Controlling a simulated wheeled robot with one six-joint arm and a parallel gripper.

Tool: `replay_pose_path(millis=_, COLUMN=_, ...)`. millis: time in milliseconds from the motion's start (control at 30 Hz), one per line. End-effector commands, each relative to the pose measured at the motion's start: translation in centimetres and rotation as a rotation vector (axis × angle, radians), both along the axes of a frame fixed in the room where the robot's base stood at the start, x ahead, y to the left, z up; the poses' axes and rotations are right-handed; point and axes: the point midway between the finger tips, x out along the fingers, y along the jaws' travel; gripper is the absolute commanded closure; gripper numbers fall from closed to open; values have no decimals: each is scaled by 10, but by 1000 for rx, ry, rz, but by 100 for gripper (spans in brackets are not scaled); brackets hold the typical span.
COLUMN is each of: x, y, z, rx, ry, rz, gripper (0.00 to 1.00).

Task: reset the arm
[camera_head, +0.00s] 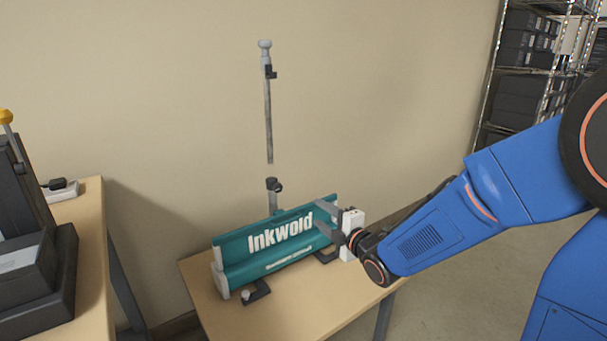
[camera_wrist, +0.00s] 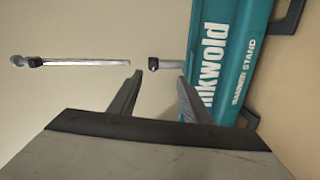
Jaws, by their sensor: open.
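My gripper (camera_head: 321,219) is open, its two grey fingers apart, at the right part of the teal Inkwold banner stand (camera_head: 275,245). In the wrist view my gripper (camera_wrist: 160,78) shows nothing held between the fingertips; one finger overlaps the edge of the banner stand (camera_wrist: 232,60) in the picture. I cannot tell whether it touches. My blue arm reaches in from the right.
The stand sits on a wooden table (camera_head: 345,300). A short post (camera_head: 273,195) rises behind it; a thin pole (camera_head: 268,120) shows above with a gap between. A dark machine (camera_head: 35,275) stands on another table at left. A shelf rack (camera_head: 530,65) stands back right.

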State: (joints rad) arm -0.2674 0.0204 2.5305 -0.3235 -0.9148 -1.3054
Motion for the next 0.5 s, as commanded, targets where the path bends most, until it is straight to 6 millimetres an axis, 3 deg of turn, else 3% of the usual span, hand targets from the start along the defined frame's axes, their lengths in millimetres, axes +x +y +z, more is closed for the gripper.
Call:
replay_pose_path(millis=267, x=-26, y=-77, z=9, rx=161, ry=315, rz=-245, gripper=56)
replay_pose_path(millis=500, x=-77, y=-138, z=9, rx=354, ry=573, rz=-488, gripper=56)
